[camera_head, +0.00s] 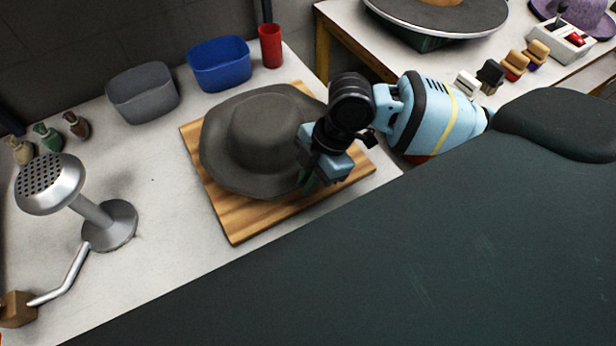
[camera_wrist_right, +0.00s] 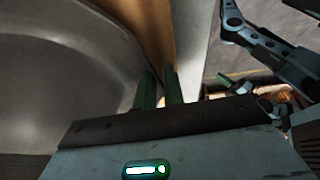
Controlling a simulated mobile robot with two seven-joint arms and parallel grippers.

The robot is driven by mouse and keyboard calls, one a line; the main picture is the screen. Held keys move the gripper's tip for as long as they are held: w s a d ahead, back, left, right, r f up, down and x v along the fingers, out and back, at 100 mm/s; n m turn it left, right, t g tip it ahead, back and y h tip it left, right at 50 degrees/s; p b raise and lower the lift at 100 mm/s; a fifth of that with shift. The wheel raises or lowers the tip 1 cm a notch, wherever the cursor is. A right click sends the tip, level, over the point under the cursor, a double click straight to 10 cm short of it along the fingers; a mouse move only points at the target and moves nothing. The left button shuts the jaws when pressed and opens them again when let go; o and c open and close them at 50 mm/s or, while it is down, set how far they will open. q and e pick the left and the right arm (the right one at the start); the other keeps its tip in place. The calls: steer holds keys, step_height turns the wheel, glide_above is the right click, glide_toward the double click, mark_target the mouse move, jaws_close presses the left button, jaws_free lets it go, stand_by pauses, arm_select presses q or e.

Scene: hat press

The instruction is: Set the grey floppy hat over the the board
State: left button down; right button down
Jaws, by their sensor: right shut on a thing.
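The grey floppy hat (camera_head: 250,140) lies crown up over the wooden board (camera_head: 237,226), tilt hard to judge. It covers most of the board; bare wood shows at the front, right and left corners. My right gripper (camera_head: 309,184) is shut on the hat's brim at its right front side, low over the board. In the right wrist view its two green fingers (camera_wrist_right: 160,90) are close together at the edge of the hat (camera_wrist_right: 60,75). My left gripper is outside the head view; a jointed blue and black part at the wrist view's upper right may belong to my left arm.
A grey bin (camera_head: 143,95), a blue bin (camera_head: 220,65) and a red cup (camera_head: 270,46) stand behind the board. A metal steamer (camera_head: 60,185) stands to the left. White tabletop is clear left of the board.

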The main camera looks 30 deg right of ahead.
steer(key=shift+f, duration=0.45)
stand_by(0.5)
steer(key=c, duration=1.4)
jaws_free()
steer(key=v, duration=0.7)
steer(key=shift+d+r, duration=0.1)
steer(key=shift+r, duration=0.3)
